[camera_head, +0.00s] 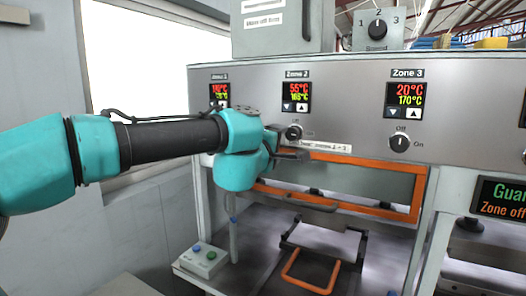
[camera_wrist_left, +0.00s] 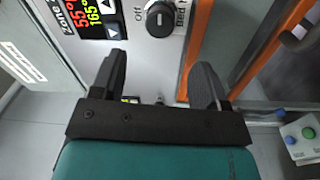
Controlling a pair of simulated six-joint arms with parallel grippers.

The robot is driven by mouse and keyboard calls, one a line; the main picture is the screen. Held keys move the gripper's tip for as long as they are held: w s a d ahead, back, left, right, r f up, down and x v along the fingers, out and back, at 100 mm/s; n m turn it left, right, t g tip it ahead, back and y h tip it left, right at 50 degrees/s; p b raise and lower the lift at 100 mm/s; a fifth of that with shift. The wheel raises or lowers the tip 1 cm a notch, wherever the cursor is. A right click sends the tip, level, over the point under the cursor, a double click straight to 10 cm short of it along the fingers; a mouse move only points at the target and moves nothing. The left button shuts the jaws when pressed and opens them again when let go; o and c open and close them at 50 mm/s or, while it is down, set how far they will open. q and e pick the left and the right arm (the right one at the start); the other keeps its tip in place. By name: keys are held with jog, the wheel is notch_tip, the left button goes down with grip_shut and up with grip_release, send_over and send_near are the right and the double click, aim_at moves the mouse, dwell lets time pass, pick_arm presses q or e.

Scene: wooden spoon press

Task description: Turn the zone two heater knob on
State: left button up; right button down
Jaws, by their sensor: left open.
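The zone two heater knob (camera_head: 294,132) is a small round black knob on the grey panel, below the Zone 2 display (camera_head: 297,92). In the left wrist view the knob (camera_wrist_left: 159,19) lies beyond the fingertips, roughly in line with the gap between them, beside the word "Off". A pale mark shows on its face; its exact direction is hard to tell. My left gripper (camera_head: 286,146) is open and empty, just in front of and slightly below the knob. In the wrist view its two dark fingers (camera_wrist_left: 160,64) are spread apart, not touching the knob. My right gripper is out of view.
The Zone 3 knob (camera_head: 400,143) is to the right, its mark towards "Off". An orange-framed guard (camera_head: 380,208) sits below the panel, close to the gripper. A button box (camera_head: 203,260) with green and blue buttons stands low left. A speed knob (camera_head: 377,29) is above.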

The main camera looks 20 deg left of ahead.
pick_arm(q)
jog(key=s, duration=0.7)
jog(key=shift+s+a+f, duration=0.15)
jog(key=shift+a, duration=0.3)
jog(key=shift+f, duration=0.1)
jog(key=w+f+m+g, duration=0.3)
jog(key=f+m+g, duration=0.1)
jog(key=f, duration=1.6)
jog(key=w+f+m+g, duration=0.3)
jog(key=f+g, duration=0.1)
jog(key=f, duration=1.6)
jog(key=s+f+m+g, duration=0.1)
jog(key=s+f, duration=0.2)
jog(key=f, duration=0.3)
jog(key=s+a+f+m+g, duration=0.1)
jog(key=s+f+g, duration=0.1)
jog(key=f, duration=0.4)
jog(key=s+f+m+g, duration=0.1)
jog(key=s+f, duration=0.2)
jog(key=f, duration=0.3)
jog(key=s+d+f+m+g+h, duration=0.1)
jog(key=s+f+g, duration=0.4)
jog(key=s+f, duration=0.9)
jog(key=shift+s+m+h, duration=0.3)
jog(key=shift+s+m, duration=0.6)
